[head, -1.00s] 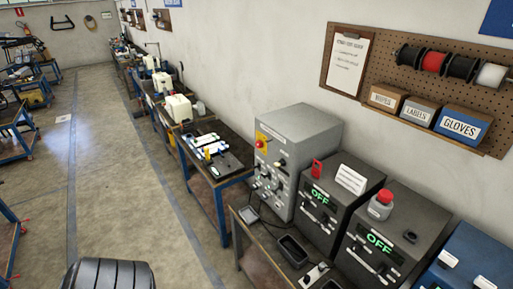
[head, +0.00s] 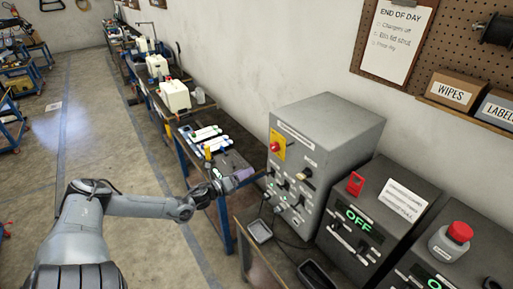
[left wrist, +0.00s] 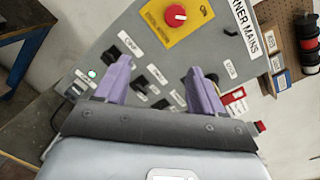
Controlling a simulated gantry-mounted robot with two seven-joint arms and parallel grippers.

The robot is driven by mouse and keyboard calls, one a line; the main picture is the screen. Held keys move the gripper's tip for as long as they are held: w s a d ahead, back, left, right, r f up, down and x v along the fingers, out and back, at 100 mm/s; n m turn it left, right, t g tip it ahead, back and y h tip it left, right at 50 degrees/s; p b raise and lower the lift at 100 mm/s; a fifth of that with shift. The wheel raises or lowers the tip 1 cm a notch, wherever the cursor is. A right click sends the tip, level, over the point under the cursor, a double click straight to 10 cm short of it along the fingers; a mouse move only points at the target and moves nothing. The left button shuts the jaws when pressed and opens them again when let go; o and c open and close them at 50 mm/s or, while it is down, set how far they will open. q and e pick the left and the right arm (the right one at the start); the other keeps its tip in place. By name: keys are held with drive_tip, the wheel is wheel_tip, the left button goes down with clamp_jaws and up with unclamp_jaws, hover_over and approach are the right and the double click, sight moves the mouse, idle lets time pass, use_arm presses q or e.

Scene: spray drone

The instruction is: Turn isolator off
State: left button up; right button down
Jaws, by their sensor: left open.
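A grey mains box (head: 335,125) stands on the bench. On its front is a red rotary knob (head: 275,147) on a yellow plate (head: 279,140), which looks like the isolator. In the left wrist view the red knob (left wrist: 176,15) is at the top, beyond my fingers, with several black switches (left wrist: 131,45) below it. My left gripper (head: 243,177) has purple fingers spread apart with nothing between them. It is just left of the box front, lower than the knob and apart from it. My right gripper is not in view.
Two dark units stand right of the box; the nearer-to-box unit (head: 362,205) reads OFF and has a red tag (head: 355,183) on top. A red-capped part (head: 452,240) sits on the other. A small tray (head: 260,231) lies before the box. Clear floor (head: 130,140) lies left.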

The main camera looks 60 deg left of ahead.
use_arm(q)
drive_tip(key=w+a+r+m, duration=0.2)
drive_tip(key=a, duration=0.1)
drive_tip(key=m+h+b, duration=0.1)
drive_tip(key=b, duration=0.6)
approach(272, 149)
drive_tip(key=w, duration=0.3)
drive_tip(key=shift+w+a+f+b, duration=0.1)
drive_tip(key=shift+w+a+b, duration=0.15)
drive_tip(key=shift+w, duration=0.55)
drive_tip(key=shift+w+a+b, duration=0.15)
drive_tip(key=shift+w+b, duration=0.05)
drive_tip(key=shift+w, duration=0.65)
drive_tip(key=shift+w+a, duration=0.2)
drive_tip(key=shift+w, duration=0.65)
drive_tip(key=shift+w+t+h, duration=0.3)
drive_tip(key=shift+w, duration=0.3)
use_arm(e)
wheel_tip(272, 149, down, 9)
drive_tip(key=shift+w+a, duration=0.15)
